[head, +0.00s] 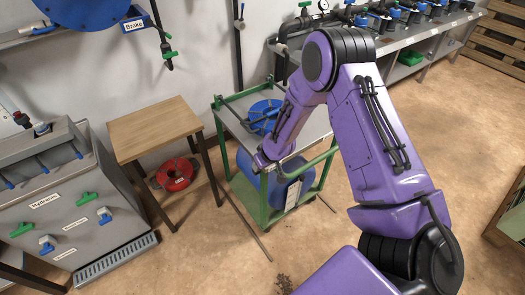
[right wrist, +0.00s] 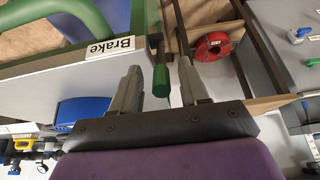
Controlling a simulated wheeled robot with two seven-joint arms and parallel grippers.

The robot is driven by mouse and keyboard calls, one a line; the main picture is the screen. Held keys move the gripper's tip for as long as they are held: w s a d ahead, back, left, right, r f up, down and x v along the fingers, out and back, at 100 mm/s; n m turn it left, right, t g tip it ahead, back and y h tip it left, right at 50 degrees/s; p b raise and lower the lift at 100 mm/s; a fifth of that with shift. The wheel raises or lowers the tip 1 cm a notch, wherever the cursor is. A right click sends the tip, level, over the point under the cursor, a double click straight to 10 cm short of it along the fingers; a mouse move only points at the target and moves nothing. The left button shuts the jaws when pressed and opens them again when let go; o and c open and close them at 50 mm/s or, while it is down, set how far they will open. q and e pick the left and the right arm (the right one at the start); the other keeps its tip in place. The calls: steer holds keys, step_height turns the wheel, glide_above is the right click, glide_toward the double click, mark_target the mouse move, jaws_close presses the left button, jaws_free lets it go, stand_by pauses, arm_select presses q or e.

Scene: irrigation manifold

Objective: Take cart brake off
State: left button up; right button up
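The cart (head: 222,112) has a green frame and grey top shelf and stands in the middle of the head view. In the right wrist view a white "Brake" label (right wrist: 110,48) sits on the cart's edge. Beside it a green-gripped brake lever (right wrist: 160,80) points toward my right gripper. My right gripper (right wrist: 158,66) is open, with one finger on each side of the lever; gaps show on both sides. In the head view my right arm reaches over the cart to its near left corner, where the fingers are too small to make out. My left gripper is out of view.
On the cart are a blue hose coil (head: 265,113) and a blue drum (head: 285,180) below. A wooden table (head: 155,128) stands left, with a red hose reel (head: 175,174) beneath. A hydrant unit (head: 75,200) is further left. A wall reel (head: 85,8) has its own "Brake" label.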

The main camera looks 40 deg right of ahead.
steer(key=v, duration=1)
steer(key=shift+s+r, duration=0.15)
steer(key=shift+r, duration=0.05)
steer(key=s+a+f+m+g+h, duration=0.1)
steer(key=s+a+f+m, duration=0.1)
steer(key=s+f, duration=0.7)
steer(key=s+a+f+m+g+h+b, duration=0.1)
steer(key=s+a+f+m+h, duration=0.1)
steer(key=s+f, duration=0.8)
steer(key=s+a+m, duration=0.1)
steer(key=s+m, duration=0.1)
steer(key=s, duration=0.5)
steer(key=shift+f, duration=0.1)
